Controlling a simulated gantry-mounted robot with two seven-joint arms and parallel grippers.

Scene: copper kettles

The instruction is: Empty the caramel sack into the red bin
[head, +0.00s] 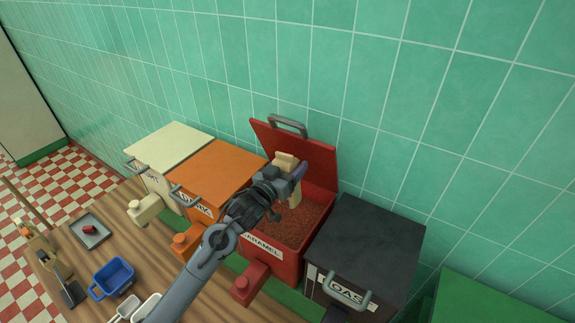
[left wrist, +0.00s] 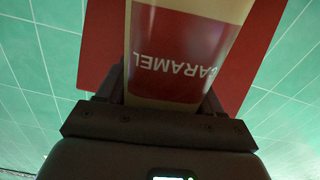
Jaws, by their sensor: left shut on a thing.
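The caramel sack (head: 286,162) is cream and is held over the open red bin (head: 276,258). My left gripper (head: 289,180) is shut on it and hides part of it in the head view. In the left wrist view the sack (left wrist: 200,22) sits between the fingers, and its red CARAMEL label reads upside down. The red bin's lid (head: 310,153) stands raised against the wall. Reddish-brown grains (head: 300,222) lie inside the bin. I cannot tell whether anything is pouring from the sack. My right gripper is not in view.
Closed cream (head: 168,150), orange (head: 218,172) and black (head: 368,245) bins flank the red one. A blue container (head: 113,277), white scoops (head: 128,308) and a grey tray (head: 91,232) with a red item lie on the wooden counter. A green surface (head: 490,300) is at lower right.

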